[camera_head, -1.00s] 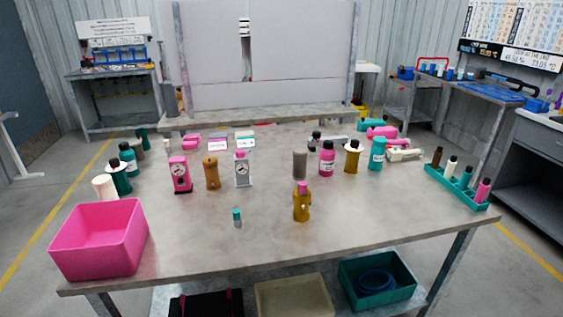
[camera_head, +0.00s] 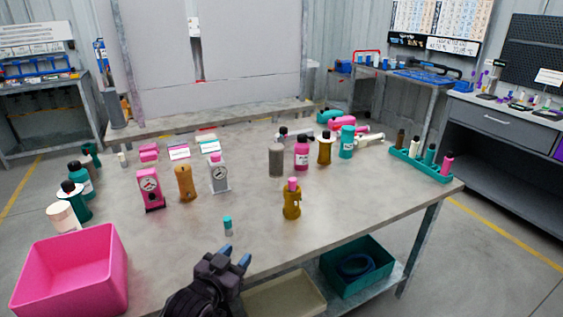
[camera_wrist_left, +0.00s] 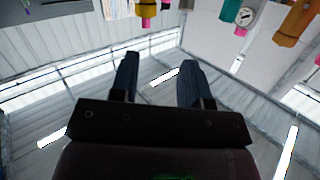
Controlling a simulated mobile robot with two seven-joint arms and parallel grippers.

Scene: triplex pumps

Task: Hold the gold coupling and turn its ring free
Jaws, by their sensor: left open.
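The gold coupling (camera_head: 292,203) stands upright near the front middle of the table in the head view, with a pink piece (camera_head: 292,184) on its top. I cannot make out its ring clearly at this size. My left gripper (camera_head: 235,257) is at the table's front edge, to the left of and nearer than the coupling, apart from it. In the left wrist view its two fingers (camera_wrist_left: 159,65) are spread with nothing between them. My right gripper is not in view.
A small teal-capped vial (camera_head: 228,227) stands between my left gripper and the gauges. A pink bin (camera_head: 75,275) is at front left. A grey cylinder (camera_head: 276,161) and several bottles stand behind the coupling. A teal rack (camera_head: 425,170) is at right. The front right tabletop is clear.

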